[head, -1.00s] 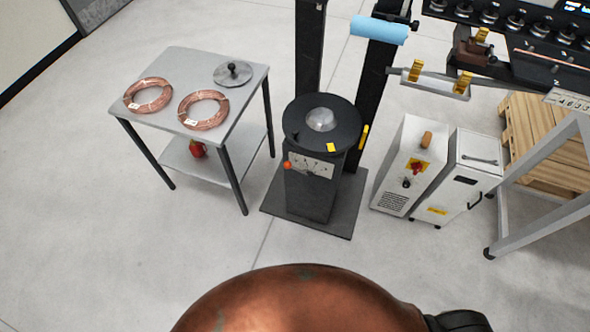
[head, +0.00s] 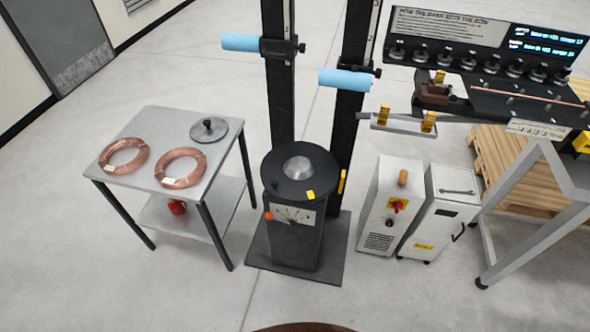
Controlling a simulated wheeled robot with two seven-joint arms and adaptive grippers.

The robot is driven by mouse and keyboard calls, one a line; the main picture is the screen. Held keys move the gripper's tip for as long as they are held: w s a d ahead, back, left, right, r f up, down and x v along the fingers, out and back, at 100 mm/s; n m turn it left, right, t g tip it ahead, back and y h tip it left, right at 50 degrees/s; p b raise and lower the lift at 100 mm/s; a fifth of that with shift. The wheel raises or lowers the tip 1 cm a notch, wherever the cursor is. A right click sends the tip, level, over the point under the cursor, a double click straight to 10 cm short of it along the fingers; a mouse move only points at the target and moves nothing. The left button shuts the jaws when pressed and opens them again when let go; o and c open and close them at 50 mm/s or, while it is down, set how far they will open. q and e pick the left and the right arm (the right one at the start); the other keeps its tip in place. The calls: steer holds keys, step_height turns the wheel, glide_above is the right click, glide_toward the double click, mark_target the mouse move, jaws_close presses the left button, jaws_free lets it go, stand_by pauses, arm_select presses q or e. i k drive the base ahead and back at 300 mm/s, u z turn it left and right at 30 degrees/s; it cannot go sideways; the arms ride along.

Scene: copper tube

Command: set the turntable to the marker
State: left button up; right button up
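The turntable (head: 285,183) is a round black disc with a silver dome (head: 297,168) at its middle, on a black pedestal (head: 294,240). A yellow mark (head: 310,195) sits on the disc near its front right rim. A yellow upright marker strip (head: 341,182) stands just right of the disc, on or beside the black post; the two yellow marks are apart. A dial plate (head: 292,214) with an orange-red knob (head: 268,216) is on the pedestal's front. Neither of my grippers is in view.
A grey table (head: 214,170) at left holds two copper coils (head: 123,157) (head: 180,167) and a knobbed disc (head: 209,130). Black posts with blue rollers (head: 345,78) rise behind the turntable. White cabinets (head: 388,210) and a bench frame (head: 560,190) stand right. The floor in front is clear.

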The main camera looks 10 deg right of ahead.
mark_target(293, 172)
steer(key=k, duration=0.5)
steer(key=u, duration=0.55)
steer(key=i, duration=1.6)
steer(key=z, duration=0.4)
